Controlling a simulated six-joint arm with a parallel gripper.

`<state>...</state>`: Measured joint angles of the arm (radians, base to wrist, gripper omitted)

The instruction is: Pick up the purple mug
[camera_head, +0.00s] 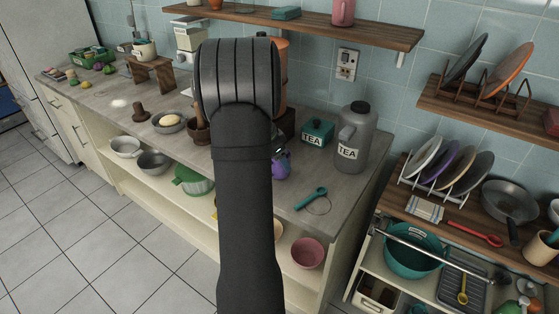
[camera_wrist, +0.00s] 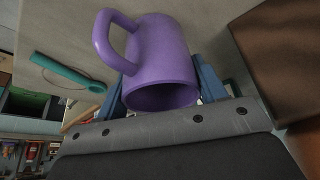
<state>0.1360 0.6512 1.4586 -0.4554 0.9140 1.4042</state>
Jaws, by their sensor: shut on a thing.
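The purple mug (camera_wrist: 165,55) is in the middle of the wrist view, with its handle at the upper left and its open mouth facing the camera. In the head view the mug (camera_head: 281,169) shows partly, just right of my dark arm link, which hides the rest of it. My gripper (camera_wrist: 163,88) has its blue fingers on either side of the mug and is shut on it. I cannot tell whether the mug touches the counter.
A teal tool (camera_head: 311,198) lies on the grey counter to the right. A grey tea jug (camera_head: 353,140) and a teal tea box (camera_head: 317,134) stand behind it. A brown block (camera_wrist: 275,60) is close on the right in the wrist view.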

